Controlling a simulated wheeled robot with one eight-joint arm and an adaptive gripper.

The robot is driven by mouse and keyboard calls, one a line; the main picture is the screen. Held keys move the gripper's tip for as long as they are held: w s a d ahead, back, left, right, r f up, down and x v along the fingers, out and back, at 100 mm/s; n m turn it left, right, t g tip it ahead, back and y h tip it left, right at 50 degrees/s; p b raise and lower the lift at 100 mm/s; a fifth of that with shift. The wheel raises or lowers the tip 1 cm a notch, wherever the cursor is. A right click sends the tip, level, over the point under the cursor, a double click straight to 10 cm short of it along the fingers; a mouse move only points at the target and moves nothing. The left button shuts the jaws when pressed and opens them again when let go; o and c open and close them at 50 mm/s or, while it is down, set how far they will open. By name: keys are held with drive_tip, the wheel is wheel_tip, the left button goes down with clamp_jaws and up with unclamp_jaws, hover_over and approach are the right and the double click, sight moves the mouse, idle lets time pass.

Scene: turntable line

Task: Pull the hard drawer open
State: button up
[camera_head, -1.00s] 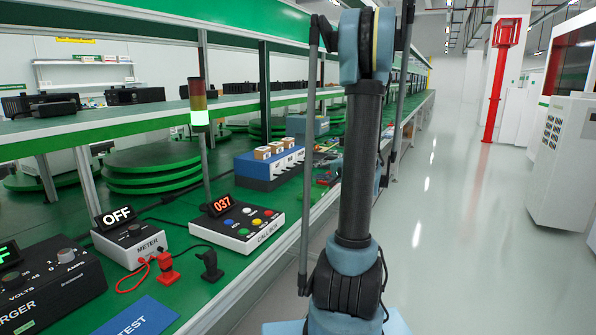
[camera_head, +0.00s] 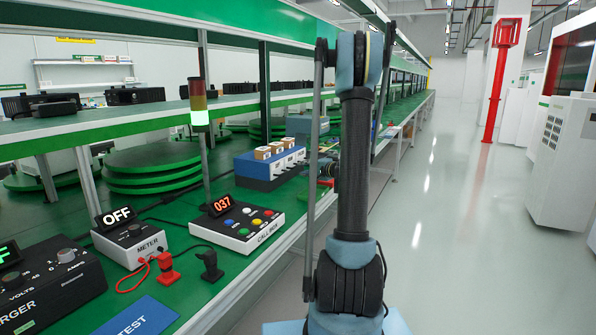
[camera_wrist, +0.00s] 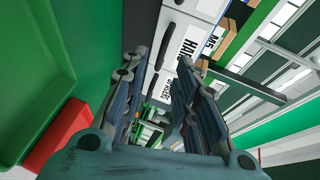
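In the wrist view a white drawer front (camera_wrist: 205,9) stands ahead, with a label (camera_wrist: 189,46) whose visible letters look like "HAR"; the rest is hidden by a finger. Dark bar handles (camera_wrist: 169,29) show on the white fronts. Another label lies lower, partly covered between the fingers. My gripper (camera_wrist: 160,66) is open, its two fingers spread on either side of the drawer fronts. I cannot tell whether a finger touches a handle.
In the wrist view a red block (camera_wrist: 58,135) and a green surface (camera_wrist: 35,75) lie at left. The aisle floor (camera_head: 455,240) is clear.

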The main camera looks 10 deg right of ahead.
drive_tip(key=shift+x, duration=3.1)
drive_tip(key=shift+c, duration=0.5)
clamp_jaws()
